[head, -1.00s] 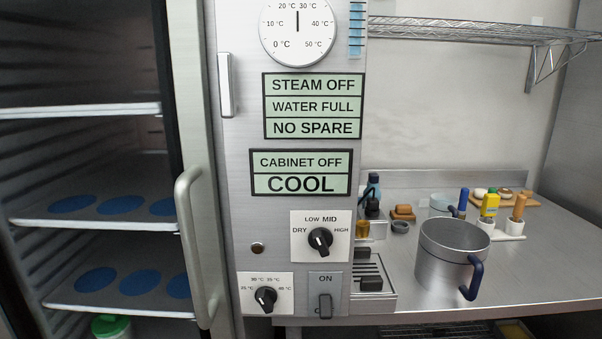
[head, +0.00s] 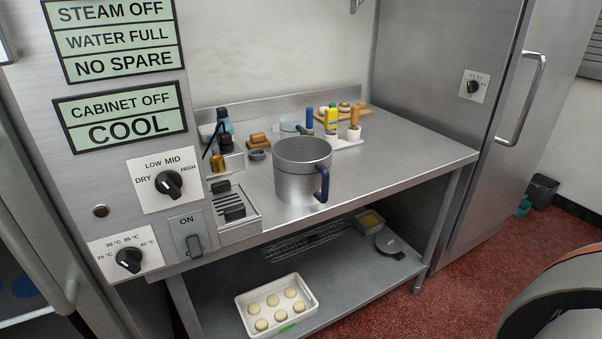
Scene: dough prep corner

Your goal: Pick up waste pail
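No label marks a waste pail. A small dark grey bin (head: 543,192) stands on the red floor at the far right, against the wall. A large steel pot-like vessel (head: 296,180) with a blue side handle stands upright on the steel counter (head: 400,150); its inside is mostly hidden. I cannot tell for sure which of these is the waste pail. Neither of my grippers shows in the head view, and nothing is seen touching either vessel.
A control panel with a COOL sign (head: 120,115) stands at left. Bottles, including a yellow one (head: 331,120), stand behind the vessel. The shelf below holds a white tray (head: 312,303) of dough balls. A tall steel cabinet (head: 440,70) stands at right. Red floor (head: 460,285) lies open in front.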

